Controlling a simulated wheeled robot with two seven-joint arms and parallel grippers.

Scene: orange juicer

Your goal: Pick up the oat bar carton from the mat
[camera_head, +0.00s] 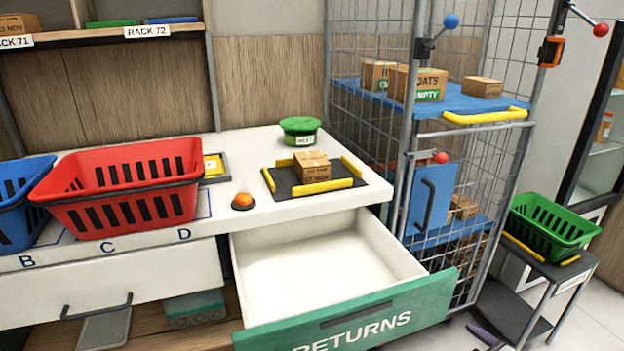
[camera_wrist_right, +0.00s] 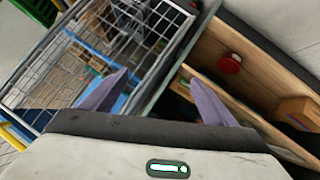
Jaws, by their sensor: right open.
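A small brown cardboard carton (camera_head: 311,166) sits on a dark mat (camera_head: 346,187) with yellow edge strips, on the white counter near its right end; its print is too small to read. My right gripper (camera_wrist_right: 155,98) shows in the right wrist view with its two purple fingers apart and nothing between them. In the head view only a bit of purple, seemingly a fingertip, shows at the bottom edge right of the drawer, well below and to the right of the carton. My left gripper is not in view.
An open, empty RETURNS drawer (camera_head: 345,318) juts out below the mat. A red basket (camera_head: 125,212), an orange button (camera_head: 243,201) and a green round item (camera_head: 300,125) are on the counter. A wire cage (camera_head: 412,140) with cartons stands at the right, near a green basket (camera_head: 545,236).

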